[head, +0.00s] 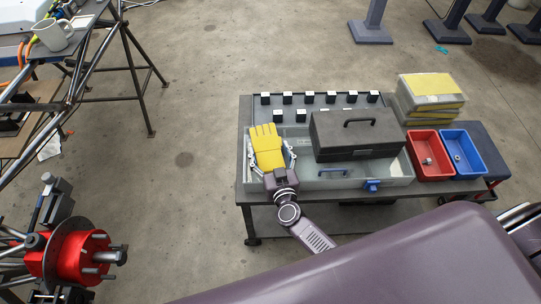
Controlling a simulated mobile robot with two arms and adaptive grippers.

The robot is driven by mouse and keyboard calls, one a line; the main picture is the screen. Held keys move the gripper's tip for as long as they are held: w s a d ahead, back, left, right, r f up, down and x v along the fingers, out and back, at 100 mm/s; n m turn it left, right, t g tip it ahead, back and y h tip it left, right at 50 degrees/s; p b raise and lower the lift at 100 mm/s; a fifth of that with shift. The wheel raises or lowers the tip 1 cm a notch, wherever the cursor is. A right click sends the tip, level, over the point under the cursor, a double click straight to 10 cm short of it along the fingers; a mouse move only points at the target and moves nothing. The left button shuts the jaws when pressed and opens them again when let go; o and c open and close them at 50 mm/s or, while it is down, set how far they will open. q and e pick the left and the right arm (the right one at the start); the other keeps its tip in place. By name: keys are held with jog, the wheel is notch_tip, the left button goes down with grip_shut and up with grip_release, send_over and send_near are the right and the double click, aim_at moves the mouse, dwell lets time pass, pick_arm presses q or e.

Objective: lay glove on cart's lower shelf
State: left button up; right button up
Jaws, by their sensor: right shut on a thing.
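A yellow glove (267,145) with its fingers pointing away from me is in the head view, over the left part of the cart's top. My right gripper (274,168) is shut on the cuff end of the glove. The glove is over or just above the grey toolbox tray; I cannot tell whether it touches it. The cart (243,150) is dark grey. Its lower shelf (275,222) shows only as a strip under the front edge of the top; the rest is hidden by the top and my arm. My left gripper is not in view.
A tube chassis (120,60) stands at left. The floor between is clear.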

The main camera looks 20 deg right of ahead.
jog(key=shift+f, duration=0.25)
jog(key=shift+f, duration=0.15)
jog(key=o, duration=1.2)
jog(key=shift+c, duration=0.2)
